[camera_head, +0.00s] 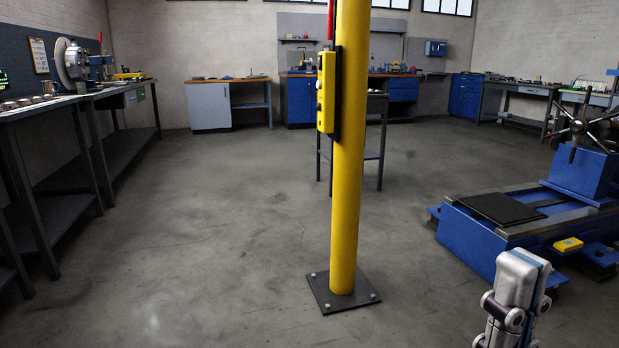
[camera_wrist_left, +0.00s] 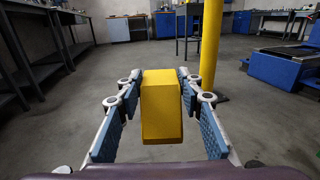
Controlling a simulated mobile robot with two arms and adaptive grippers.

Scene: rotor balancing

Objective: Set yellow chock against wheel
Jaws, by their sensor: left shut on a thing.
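A yellow chock (camera_wrist_left: 161,105), a block with a sloped front face, sits between the blue finger pads of my left gripper (camera_wrist_left: 160,95) in the left wrist view. The gripper is shut on it and holds it above the floor. My left gripper does not show in the head view. My right gripper (camera_head: 515,295) is at the lower right of the head view, near the blue machine; its fingers cannot be made out clearly and nothing is seen held in it. I cannot tell which wheel is meant; a round metal disc (camera_head: 72,62) stands on the left bench.
A yellow post (camera_head: 347,150) on a bolted plate (camera_head: 342,292) stands ahead. A blue machine (camera_head: 465,238) with a spoked handwheel (camera_head: 578,126) is at right. A dark bench (camera_head: 95,92) runs along the left. Open floor (camera_head: 190,230) lies between bench and post.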

